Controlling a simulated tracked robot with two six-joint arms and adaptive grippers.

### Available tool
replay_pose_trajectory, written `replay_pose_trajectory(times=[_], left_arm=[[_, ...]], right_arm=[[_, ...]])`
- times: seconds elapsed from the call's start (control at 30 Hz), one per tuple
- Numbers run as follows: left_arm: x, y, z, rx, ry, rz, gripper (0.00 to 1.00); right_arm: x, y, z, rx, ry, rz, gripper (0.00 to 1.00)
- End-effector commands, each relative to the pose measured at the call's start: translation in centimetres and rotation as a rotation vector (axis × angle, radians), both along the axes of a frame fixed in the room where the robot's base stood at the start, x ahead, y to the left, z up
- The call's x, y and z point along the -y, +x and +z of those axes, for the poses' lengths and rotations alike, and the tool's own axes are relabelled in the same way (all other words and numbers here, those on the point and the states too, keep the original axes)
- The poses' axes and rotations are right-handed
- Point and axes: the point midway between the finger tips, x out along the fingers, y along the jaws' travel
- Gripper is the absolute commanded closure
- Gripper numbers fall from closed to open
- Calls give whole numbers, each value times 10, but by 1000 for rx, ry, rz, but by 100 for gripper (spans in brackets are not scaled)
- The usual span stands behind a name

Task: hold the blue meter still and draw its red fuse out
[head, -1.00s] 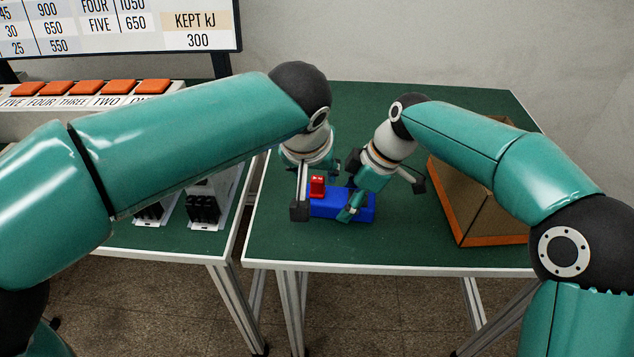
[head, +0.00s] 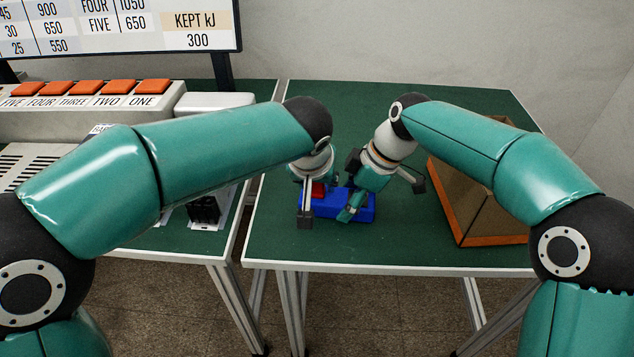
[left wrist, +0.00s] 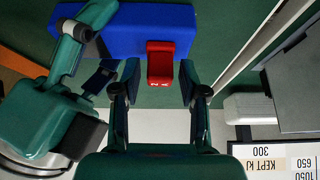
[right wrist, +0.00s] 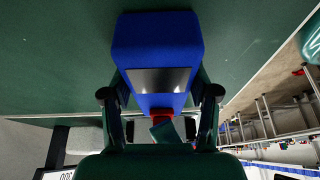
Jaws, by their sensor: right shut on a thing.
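The blue meter (head: 361,208) lies on the green table. It fills the top of the left wrist view (left wrist: 130,32) and stands between the fingers in the right wrist view (right wrist: 158,35). Its red fuse (left wrist: 160,62) sits at one end of the meter, partly hidden by my left gripper in the head view (head: 318,189). My left gripper (left wrist: 159,82) is open, its fingers on either side of the fuse with a gap at each side. My right gripper (right wrist: 160,95) is shut on the meter's body, with the meter's dark panel between its fingers.
A brown box with an orange rim (head: 492,240) stands right of my right gripper. On the left table are a row of orange buttons (head: 119,87) and black-and-white units (head: 205,210). A gap separates the tables. The green surface in front of the meter is clear.

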Motion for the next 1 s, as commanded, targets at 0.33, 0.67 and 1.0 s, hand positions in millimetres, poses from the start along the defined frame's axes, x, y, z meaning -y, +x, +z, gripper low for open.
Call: replay_pose_trajectory(times=[0.33, 0.67, 1.0], left_arm=[[0, 0, 0, 0, 0, 0, 89], [0, 0, 1, 0, 0, 0, 100], [0, 0, 8, 1, -1, 1, 100]], right_arm=[[0, 0, 1, 1, 1, 0, 84], [0, 0, 1, 1, 1, 0, 84], [0, 0, 0, 1, 1, 0, 84]])
